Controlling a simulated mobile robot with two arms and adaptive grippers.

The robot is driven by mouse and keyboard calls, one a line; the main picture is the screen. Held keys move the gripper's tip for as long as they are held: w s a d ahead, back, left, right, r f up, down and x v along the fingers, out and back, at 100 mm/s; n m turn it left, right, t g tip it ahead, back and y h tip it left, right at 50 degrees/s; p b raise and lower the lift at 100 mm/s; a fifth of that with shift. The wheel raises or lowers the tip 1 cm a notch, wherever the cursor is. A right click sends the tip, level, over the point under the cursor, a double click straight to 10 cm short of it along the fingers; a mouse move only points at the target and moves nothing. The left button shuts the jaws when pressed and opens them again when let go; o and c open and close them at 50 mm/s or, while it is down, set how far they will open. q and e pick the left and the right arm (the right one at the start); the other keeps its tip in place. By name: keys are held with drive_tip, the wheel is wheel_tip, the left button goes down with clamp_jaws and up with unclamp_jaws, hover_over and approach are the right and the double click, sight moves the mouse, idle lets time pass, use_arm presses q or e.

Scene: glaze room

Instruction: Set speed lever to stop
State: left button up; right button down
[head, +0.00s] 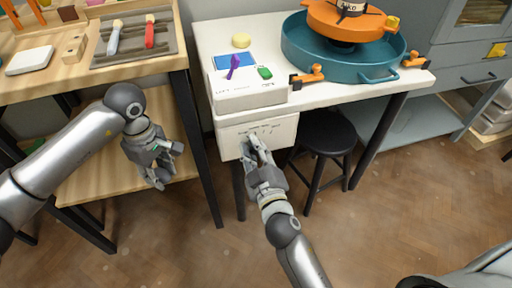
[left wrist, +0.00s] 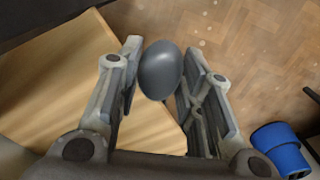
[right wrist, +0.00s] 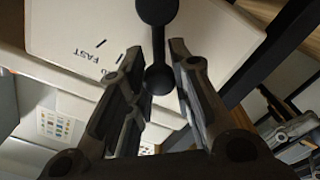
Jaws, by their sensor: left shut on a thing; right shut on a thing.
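The white control box (head: 258,128) hangs under the front of the white table. In the right wrist view its panel (right wrist: 150,45) carries the printed word FAST and tick marks. The black speed lever (right wrist: 158,45) has a round end (right wrist: 158,80) between the fingers of my right gripper (right wrist: 158,60), which is shut on it. In the head view my right gripper (head: 254,148) is at the panel and hides the lever. My left gripper (head: 165,168) is over the lower wooden shelf, shut on a dark grey egg-shaped thing (left wrist: 161,70). I see no stop mark.
A teal basin (head: 340,66) with an orange wheel head (head: 345,22) stands on the white table (head: 215,40). A black stool (head: 325,135) is right of the control box. The wooden bench (head: 75,75) with a tool tray is at left. A blue bucket (left wrist: 280,145) is on the floor.

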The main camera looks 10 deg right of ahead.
drive_tip(key=shift+a, duration=0.1)
idle(0.4)
drive_tip(key=c, duration=1.3)
unclamp_jaws()
